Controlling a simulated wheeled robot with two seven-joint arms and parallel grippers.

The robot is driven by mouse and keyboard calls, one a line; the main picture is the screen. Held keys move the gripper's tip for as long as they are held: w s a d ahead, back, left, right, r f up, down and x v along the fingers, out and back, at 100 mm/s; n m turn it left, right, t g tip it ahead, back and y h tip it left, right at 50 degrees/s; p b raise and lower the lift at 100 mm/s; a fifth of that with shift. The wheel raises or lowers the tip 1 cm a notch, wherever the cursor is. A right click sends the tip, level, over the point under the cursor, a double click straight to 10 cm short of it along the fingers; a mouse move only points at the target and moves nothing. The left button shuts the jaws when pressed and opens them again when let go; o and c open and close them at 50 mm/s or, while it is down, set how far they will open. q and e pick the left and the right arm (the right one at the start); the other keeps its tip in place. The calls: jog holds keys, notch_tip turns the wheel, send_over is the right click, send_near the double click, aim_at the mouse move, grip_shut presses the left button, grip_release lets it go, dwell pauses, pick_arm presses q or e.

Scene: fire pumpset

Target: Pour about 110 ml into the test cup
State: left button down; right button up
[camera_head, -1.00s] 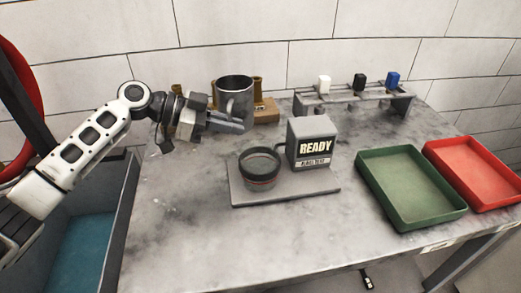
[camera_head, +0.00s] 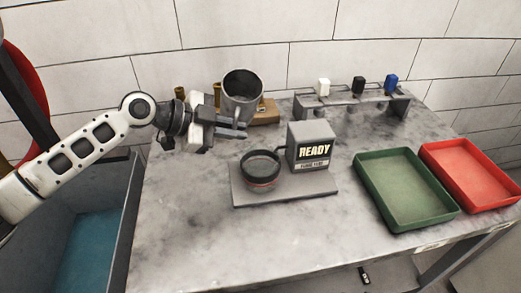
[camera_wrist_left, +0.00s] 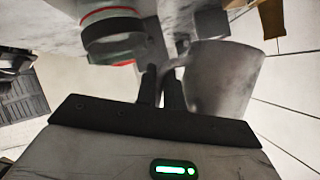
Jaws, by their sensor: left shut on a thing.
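A grey metal mug (camera_head: 241,97) is held in the air behind the test cup, its dark open top tilted toward the camera. My left gripper (camera_head: 240,130) is shut on the mug's handle; the wrist view also shows the mug (camera_wrist_left: 222,80) beside the fingers (camera_wrist_left: 162,88). The test cup (camera_head: 262,171), a clear round cup with a dark rim and a red line, stands on the grey plate of the READY unit (camera_head: 313,148). It also shows in the left wrist view (camera_wrist_left: 113,35). Any liquid inside the mug cannot be made out. My right gripper is not in view.
A wooden block with brass fittings (camera_head: 266,112) stands behind the mug. A grey rack (camera_head: 352,103) holds white, black and blue pieces. A green tray (camera_head: 405,188) and a red tray (camera_head: 474,174) lie at the right. The front left of the table is clear.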

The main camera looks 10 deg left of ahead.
pick_arm(q)
jog(key=shift+s+d+r+m+t+y+p, duration=0.1)
jog(key=shift+s+r+m+t+y+p, duration=0.1)
jog(key=shift+r+m+p, duration=0.25)
jog(key=shift+s+d+r+m+t+y+p, duration=0.15)
jog(key=shift+r+t+p, duration=0.1)
jog(key=shift+p, duration=0.3)
jog(key=shift+w+f, duration=0.1)
jog(key=shift+f, duration=0.1)
jog(key=shift+w+a+f+m+t+y, duration=0.1)
jog(key=shift+f+m+t+y, duration=0.2)
jog(key=shift+m, duration=0.3)
jog(key=shift+w+a+f+m+t+y+b, duration=0.3)
jog(key=shift+w+f+m+t+b, duration=0.25)
jog(key=shift+b, duration=0.4)
jog(key=shift+f+b, duration=0.4)
jog(key=shift+b, duration=0.05)
jog(key=shift+a+f+m+t+b, duration=0.1)
jog(key=shift+f+m+t+b, duration=0.2)
jog(key=shift+t+b, duration=0.1)
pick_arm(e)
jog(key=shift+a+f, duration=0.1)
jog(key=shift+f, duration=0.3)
pick_arm(q)
jog(key=shift+f, duration=0.1)
